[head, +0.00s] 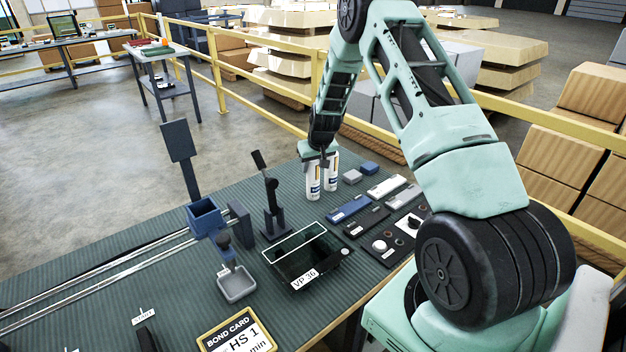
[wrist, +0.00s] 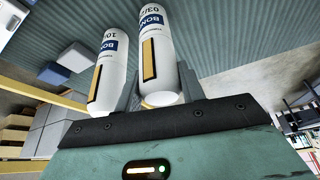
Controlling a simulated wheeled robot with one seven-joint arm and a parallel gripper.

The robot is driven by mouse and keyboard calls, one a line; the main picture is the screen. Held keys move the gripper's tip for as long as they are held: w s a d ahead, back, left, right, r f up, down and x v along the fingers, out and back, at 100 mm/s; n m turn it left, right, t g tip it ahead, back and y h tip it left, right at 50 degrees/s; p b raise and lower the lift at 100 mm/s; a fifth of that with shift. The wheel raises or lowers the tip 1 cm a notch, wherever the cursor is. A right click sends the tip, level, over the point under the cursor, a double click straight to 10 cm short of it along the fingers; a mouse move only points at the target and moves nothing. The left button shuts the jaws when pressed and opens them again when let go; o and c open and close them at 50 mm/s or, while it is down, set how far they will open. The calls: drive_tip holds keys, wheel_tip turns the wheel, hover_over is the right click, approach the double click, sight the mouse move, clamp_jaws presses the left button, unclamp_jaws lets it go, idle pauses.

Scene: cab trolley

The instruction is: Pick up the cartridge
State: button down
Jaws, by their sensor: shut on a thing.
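Two white cartridges with blue and yellow labels stand upright side by side on the bench, just left of the small blocks. My gripper (head: 322,160) reaches down over them from above. In the wrist view my gripper (wrist: 160,88) is shut on the right-hand cartridge (wrist: 157,45), with a grey finger on each side of it. This looks like the left cartridge (head: 314,182) in the head view. The other cartridge (wrist: 108,62) is close beside it, outside the fingers; it also shows in the head view (head: 331,172). Whether the held one touches the bench cannot be told.
In front are a dark open bin (head: 300,262) marked VP 36, a black lever stand (head: 273,215) and a blue holder (head: 203,217). A small grey block (head: 352,177), a blue block (head: 369,168) and several flat trays lie right.

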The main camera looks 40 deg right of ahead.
wheel_tip(320, 180, up, 10)
drive_tip(key=shift+r+b, duration=0.1)
drive_tip(key=shift+b, duration=1.15)
